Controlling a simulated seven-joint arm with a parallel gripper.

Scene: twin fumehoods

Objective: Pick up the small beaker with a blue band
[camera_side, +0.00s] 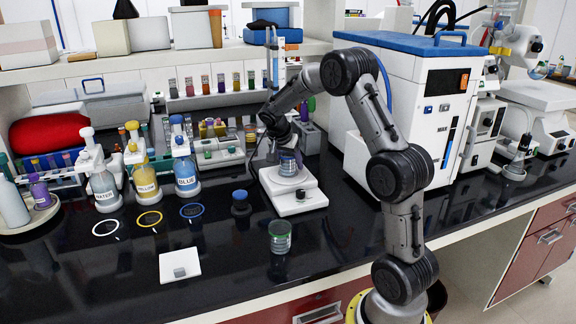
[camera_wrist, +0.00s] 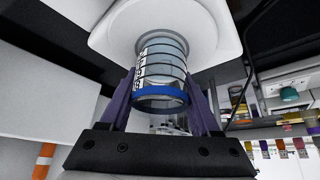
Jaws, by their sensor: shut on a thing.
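The small clear beaker with a blue band (camera_wrist: 160,92) is between the two purple fingers of my gripper (camera_wrist: 163,100) in the wrist view. The fingers are shut on its sides, and black graduation marks show on the glass. In the side view the beaker (camera_side: 289,166) is upright at the round plate of the white stirrer (camera_side: 300,203), with my gripper (camera_side: 287,152) around its upper part. I cannot tell whether its base touches the plate.
A green-banded beaker (camera_side: 280,238) stands at the front. Wash bottles (camera_side: 186,172) stand further left, and a vial rack (camera_side: 222,150) is behind. A large white instrument (camera_side: 410,105) is on the right.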

